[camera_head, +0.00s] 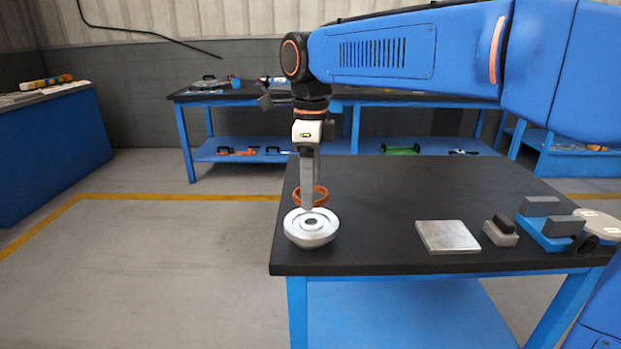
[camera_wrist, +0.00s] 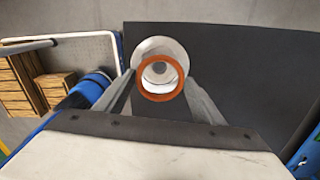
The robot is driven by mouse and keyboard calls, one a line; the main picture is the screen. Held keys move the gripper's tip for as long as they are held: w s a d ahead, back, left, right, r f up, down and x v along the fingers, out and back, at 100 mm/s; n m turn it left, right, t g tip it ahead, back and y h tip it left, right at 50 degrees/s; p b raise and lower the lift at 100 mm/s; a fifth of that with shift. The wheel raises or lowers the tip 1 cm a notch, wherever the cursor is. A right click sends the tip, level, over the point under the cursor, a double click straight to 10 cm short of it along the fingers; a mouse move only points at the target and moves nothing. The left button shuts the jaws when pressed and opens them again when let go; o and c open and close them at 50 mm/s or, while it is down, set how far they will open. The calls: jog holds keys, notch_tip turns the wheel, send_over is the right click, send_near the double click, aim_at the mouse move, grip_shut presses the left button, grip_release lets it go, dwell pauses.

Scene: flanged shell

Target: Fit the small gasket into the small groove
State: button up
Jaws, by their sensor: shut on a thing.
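An orange ring, the gasket (camera_head: 322,195), is held by my gripper (camera_head: 308,206), whose finger passes in front of it in the head view. In the wrist view the gasket (camera_wrist: 160,98) sits between the two fingertips of my gripper (camera_wrist: 160,84). The silvery flanged shell (camera_head: 311,238) stands on the dark table at its left front, with a round central opening. The gasket appears just behind or above the shell; the exact gap cannot be told. In the wrist view the shell (camera_wrist: 143,49) shows behind and through the gasket. The small groove is not clear.
A flat grey plate (camera_head: 448,236), a small grey block with a dark top (camera_head: 501,230) and a blue fixture (camera_head: 546,232) stand on the right of the table (camera_head: 400,183). The table's middle and back are clear. The shell is near the left edge.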

aim_at(311, 222)
jog(key=shift+f, duration=1.9)
jog(key=shift+f, duration=1.2)
jog(key=o, duration=1.3)
notch_tip(311, 222, up, 17)
jog(key=shift+r, duration=0.2)
